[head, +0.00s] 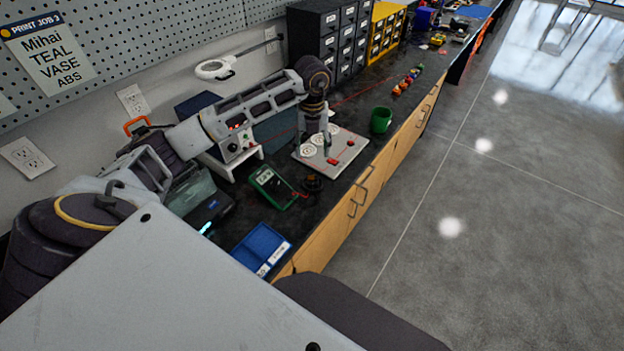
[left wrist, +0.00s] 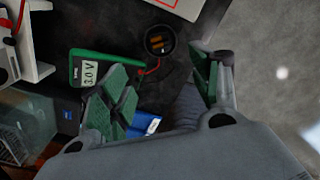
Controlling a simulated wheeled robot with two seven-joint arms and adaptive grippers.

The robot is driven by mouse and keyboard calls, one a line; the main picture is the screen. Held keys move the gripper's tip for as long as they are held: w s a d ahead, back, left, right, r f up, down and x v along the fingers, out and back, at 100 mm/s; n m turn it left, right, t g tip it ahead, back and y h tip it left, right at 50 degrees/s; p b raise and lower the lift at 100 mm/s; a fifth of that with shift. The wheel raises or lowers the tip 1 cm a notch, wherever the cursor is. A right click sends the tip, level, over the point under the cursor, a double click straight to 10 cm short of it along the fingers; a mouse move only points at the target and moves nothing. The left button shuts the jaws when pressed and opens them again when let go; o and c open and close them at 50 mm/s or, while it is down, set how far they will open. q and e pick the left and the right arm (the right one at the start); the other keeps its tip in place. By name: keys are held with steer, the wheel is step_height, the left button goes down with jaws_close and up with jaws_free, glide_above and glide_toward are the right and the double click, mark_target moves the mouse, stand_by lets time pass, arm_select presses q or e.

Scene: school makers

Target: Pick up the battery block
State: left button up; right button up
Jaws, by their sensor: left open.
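No piece is clearly marked as the battery block. One candidate is a round black holder with copper-coloured parts (head: 313,184), on the dark bench beside the green meter (head: 272,187); it also shows in the left wrist view (left wrist: 159,41), with a red lead running to the meter. The meter reads 3.0 V in the left wrist view (left wrist: 89,73). My left gripper (head: 316,148) points down in the head view, overlapping a white board (head: 351,158) with red pieces. In the left wrist view its fingers (left wrist: 163,88) are apart with nothing gripped. My right gripper is not shown.
A blue tray (head: 262,250) sits near the bench's front edge. A green cup (head: 381,120) stands beyond the board. A white-and-grey device (head: 236,146) stands behind the meter. Drawer cabinets (head: 329,38) line the wall. Open floor lies right of the bench.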

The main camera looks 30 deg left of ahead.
arm_select(q)
glide_above(313, 178)
step_height(313, 178, down, 8)
steer(key=shift+s+f+p, duration=0.15)
steer(key=shift+p, duration=0.15)
steer(key=shift+f, duration=0.2)
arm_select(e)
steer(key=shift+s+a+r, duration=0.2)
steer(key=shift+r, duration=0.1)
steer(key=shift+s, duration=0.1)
